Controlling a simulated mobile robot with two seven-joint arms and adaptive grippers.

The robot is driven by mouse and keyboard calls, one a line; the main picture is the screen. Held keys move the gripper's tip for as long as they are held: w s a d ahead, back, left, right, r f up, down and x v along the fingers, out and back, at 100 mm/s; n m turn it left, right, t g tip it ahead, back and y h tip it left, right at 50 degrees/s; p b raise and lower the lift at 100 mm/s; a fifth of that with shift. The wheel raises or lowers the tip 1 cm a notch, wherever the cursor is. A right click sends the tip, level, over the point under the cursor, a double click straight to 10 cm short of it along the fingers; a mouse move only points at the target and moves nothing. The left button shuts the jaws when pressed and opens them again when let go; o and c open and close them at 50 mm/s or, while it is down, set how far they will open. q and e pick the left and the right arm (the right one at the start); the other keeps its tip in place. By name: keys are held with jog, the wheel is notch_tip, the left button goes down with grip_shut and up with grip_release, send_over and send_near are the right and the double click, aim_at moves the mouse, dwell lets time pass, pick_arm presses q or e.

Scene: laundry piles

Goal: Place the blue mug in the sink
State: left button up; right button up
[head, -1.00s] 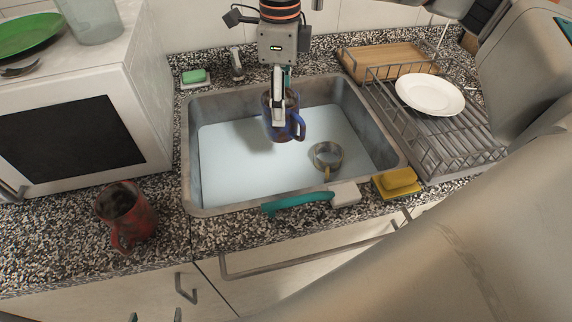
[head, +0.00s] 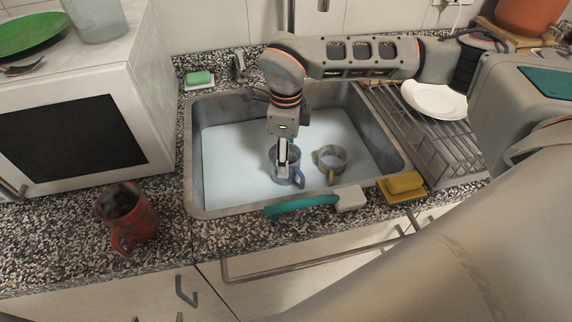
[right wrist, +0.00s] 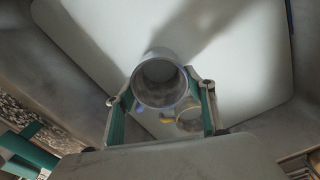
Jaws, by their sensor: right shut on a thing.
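The blue mug (head: 297,177) is inside the sink (head: 192,165), low over the basin's pale floor, with its handle to the right. I cannot tell whether its base touches the floor. My right gripper (head: 284,170) reaches down from above and is shut on the mug. In the right wrist view the mug (right wrist: 160,84) shows its round opening between the two fingers (right wrist: 164,108). My left gripper (head: 156,318) shows only as two small fingertips, apart, at the bottom edge of the head view; it looks open and empty.
A yellowish mug (head: 331,174) stands in the sink just right of the blue mug. A red mug (head: 135,222) is on the left counter. A teal-handled brush (head: 300,205) and yellow sponge (head: 404,183) lie at the front rim. The basin's left side is clear.

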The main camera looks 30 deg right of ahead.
jog(key=shift+f, duration=1.9)
jog(key=shift+f, duration=0.15)
jog(key=o, duration=1.3)
notch_tip(320, 180, up, 12)
jog(key=shift+r, duration=0.15)
